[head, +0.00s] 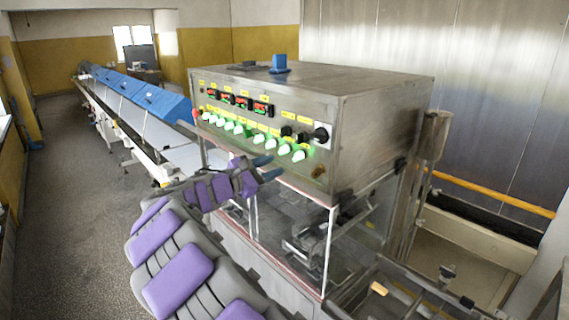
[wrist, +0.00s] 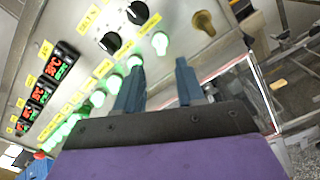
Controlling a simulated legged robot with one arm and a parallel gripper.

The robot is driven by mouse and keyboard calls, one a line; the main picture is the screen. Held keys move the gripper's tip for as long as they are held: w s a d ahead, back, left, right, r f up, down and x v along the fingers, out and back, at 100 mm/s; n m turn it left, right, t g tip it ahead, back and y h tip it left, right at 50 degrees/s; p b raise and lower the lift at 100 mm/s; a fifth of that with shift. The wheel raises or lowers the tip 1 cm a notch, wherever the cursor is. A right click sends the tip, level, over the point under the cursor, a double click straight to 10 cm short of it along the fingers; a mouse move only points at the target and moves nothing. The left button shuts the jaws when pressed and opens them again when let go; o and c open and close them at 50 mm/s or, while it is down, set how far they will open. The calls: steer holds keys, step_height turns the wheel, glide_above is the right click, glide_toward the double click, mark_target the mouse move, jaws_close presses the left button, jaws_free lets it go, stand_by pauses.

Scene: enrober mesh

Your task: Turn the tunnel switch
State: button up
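The control panel of a steel cabinet (head: 385,125) carries a row of green-lit switches (head: 232,127) with yellow labels too small to read. I cannot tell which one is the tunnel switch. The wrist view shows the green switches (wrist: 97,99) running down to the left, two black rotary knobs (wrist: 108,42) and a brass-coloured knob (wrist: 203,22). My gripper (head: 271,167) is just below the right part of the switch row. In the wrist view its two blue fingers (wrist: 160,66) are apart with nothing held between them. The left finger overlaps part of the switch row; contact cannot be told.
Red and green digital displays (head: 228,98) sit above the switches, and a red button (head: 195,113) is on the panel's left edge. A clear-sided enclosure (head: 285,225) lies below the panel. A long conveyor with blue covers (head: 160,102) runs back left. The floor at left is clear.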

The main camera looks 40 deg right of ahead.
steer(key=a, duration=0.9)
steer(key=shift+s, duration=0.35)
steer(key=s+d+f+m+g+y+b, duration=0.15)
steer(key=s+f+m+y+b, duration=0.25)
steer(key=s+f, duration=0.5)
steer(key=s+f+m+g+y+b, duration=0.2)
steer(key=s+f+m+y+b, duration=0.3)
steer(key=s, duration=0.8)
steer(key=s+a+f+m+y+b, duration=0.3)
steer(key=s+a+f+y, duration=0.6)
steer(key=s+a+f, duration=1)
steer(key=shift+a+f+m+b, duration=0.15)
steer(key=shift+a+m+b, duration=0.25)
steer(key=shift+a+b, duration=0.6)
steer(key=shift+o, duration=0.3)
steer(key=shift+d+t, duration=0.25)
steer(key=shift+d, duration=0.05)
stand_by(1.1)
